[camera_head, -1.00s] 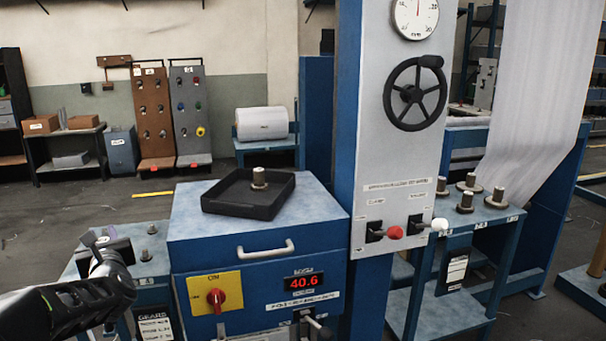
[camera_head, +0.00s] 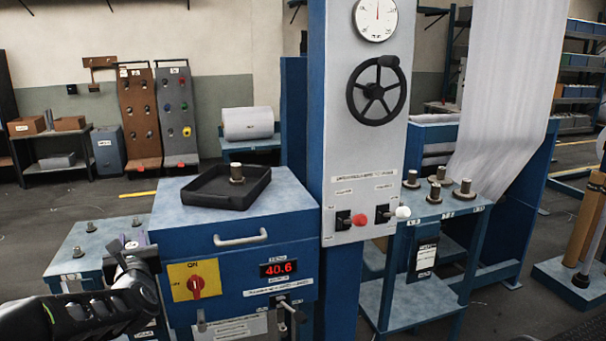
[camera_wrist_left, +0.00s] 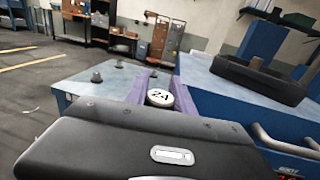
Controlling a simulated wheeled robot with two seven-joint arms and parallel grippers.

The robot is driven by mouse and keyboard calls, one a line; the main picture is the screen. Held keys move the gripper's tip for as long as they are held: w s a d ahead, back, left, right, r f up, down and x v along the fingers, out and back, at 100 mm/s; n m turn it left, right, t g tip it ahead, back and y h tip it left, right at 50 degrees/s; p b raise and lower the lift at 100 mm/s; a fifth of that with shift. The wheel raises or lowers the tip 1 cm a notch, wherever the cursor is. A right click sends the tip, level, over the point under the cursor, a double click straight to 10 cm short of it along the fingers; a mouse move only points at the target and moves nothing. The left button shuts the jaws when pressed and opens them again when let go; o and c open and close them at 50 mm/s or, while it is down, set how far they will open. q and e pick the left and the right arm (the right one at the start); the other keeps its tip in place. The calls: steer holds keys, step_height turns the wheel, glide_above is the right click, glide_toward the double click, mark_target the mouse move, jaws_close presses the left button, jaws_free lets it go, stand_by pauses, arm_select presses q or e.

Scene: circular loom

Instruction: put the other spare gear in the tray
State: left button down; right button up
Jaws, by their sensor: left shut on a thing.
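The black square tray (camera_head: 186,195) sits on top of the blue cabinet. One spare gear (camera_head: 236,174) with an upright metal hub stands in it. My left gripper (camera_head: 130,246) is left of the cabinet, below and left of the tray, by the small gear stand. In the left wrist view its fingers (camera_wrist_left: 160,92) are shut on another gear (camera_wrist_left: 160,98), whose round pale top reads 24. The tray also shows in the left wrist view (camera_wrist_left: 262,84), to the right of and apart from the held gear. My right gripper is in neither view.
The small stand (camera_head: 62,262) at left carries several short pegs. The cabinet front has a handle (camera_head: 240,240), a red switch (camera_head: 195,286) and a 40.6 display (camera_head: 278,268). The blue machine column (camera_head: 318,130) rises right of the tray. Several gears stand on the right bench (camera_head: 440,208).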

arm_select(q)
steer(key=s+d+f+m+t+h+p, duration=0.1)
steer(key=d+f+m+h+p, duration=0.2)
steer(key=d, duration=0.6)
steer(key=s+d+f+m+t+h+p, duration=0.1)
steer(key=d+f+h, duration=0.4)
steer(key=d, duration=0.4)
steer(key=s+d+f+m+h+p, duration=0.2)
steer(key=s+d+p, duration=0.1)
steer(key=s+d, duration=0.3)
steer(key=a, duration=0.1)
steer(key=a+f+y+p, duration=0.1)
steer(key=shift+a+y, duration=0.3)
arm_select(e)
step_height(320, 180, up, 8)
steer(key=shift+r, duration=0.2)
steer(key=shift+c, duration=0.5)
